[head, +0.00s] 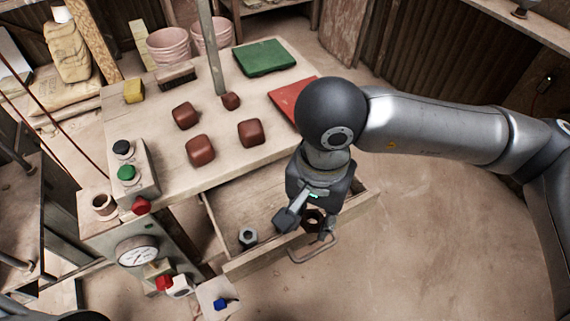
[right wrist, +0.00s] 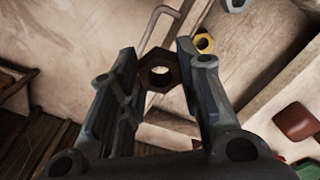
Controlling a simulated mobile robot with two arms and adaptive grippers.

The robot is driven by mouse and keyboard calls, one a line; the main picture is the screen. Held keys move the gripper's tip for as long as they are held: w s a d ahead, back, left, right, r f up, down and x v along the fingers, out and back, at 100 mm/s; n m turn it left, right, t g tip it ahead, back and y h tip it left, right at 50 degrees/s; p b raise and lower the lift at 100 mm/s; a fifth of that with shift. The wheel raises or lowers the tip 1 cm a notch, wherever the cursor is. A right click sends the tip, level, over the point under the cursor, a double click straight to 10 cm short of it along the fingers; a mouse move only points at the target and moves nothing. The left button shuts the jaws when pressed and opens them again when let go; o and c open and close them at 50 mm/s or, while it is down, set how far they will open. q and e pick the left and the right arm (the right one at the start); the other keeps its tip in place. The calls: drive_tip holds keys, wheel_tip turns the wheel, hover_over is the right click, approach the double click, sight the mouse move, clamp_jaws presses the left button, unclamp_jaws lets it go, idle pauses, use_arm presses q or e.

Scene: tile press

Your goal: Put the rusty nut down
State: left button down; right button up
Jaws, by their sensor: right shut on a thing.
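The rusty nut (head: 313,212) is a dark brown hexagonal ring. In the right wrist view the nut (right wrist: 160,58) sits between the fingertips of my right gripper (right wrist: 158,68), its hole facing the camera. My right gripper (head: 308,222) is shut on it over the front right part of the open wooden drawer (head: 262,205). The gap between nut and drawer floor is hard to judge. A grey nut (head: 247,237) lies in the drawer to the left. A yellow nut (right wrist: 204,42) shows in the right wrist view. My left gripper is not in view.
The drawer's metal handle (head: 313,252) juts out in front. The worktable (head: 165,135) above carries several red-brown blocks (head: 186,116), a green tile (head: 264,57) and a red tile (head: 290,97). A button box (head: 137,180) and a pressure gauge (head: 137,252) stand left of the drawer.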

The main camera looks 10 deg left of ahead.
drive_tip(key=shift+w, duration=0.45)
drive_tip(key=w+f+p, duration=0.1)
drive_tip(key=w+f, duration=0.2)
drive_tip(key=w, duration=0.1)
drive_tip(key=w+f+p, duration=0.1)
drive_tip(key=w+f, duration=0.2)
drive_tip(key=w, duration=0.1)
drive_tip(key=w+f+p, duration=0.1)
drive_tip(key=w+f, duration=0.2)
drive_tip(key=w, duration=0.1)
drive_tip(key=shift+a, duration=0.25)
drive_tip(key=shift+w+f, duration=0.15)
drive_tip(key=shift+f, duration=0.15)
wheel_tip(320, 180, down, 3)
drive_tip(key=shift+p, duration=0.6)
drive_tip(key=shift+f, duration=0.1)
